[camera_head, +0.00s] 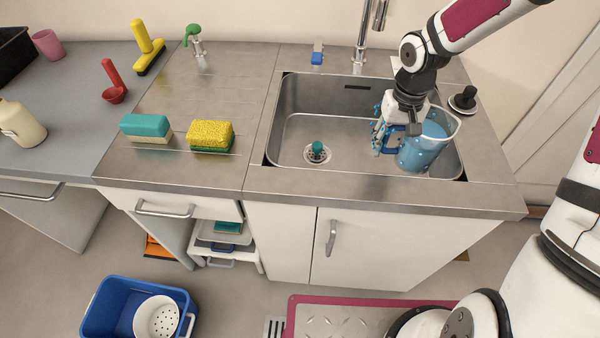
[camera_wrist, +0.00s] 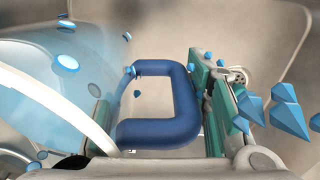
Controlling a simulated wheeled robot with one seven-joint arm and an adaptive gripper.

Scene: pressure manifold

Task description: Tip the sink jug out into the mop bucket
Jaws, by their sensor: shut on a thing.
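The sink jug (camera_head: 420,152) is clear, tinted blue, and stands at the right side of the steel sink basin (camera_head: 345,130), looking roughly upright. Blue contents show inside it. My gripper (camera_head: 388,136) reaches down from above at the jug's left side and is shut on its blue handle. In the wrist view the jug (camera_wrist: 60,75) fills the left, and its blue handle (camera_wrist: 182,105) meets the green-padded fingers of my gripper (camera_wrist: 212,100).
A faucet (camera_head: 361,45) rises behind the sink, near the arm. A green plug (camera_head: 317,148) sits at the drain. Two sponges (camera_head: 210,136) lie on the counter left of the basin. A black plunger-like stopper (camera_head: 464,98) stands at the right. A pink-edged mat (camera_head: 345,318) lies on the floor.

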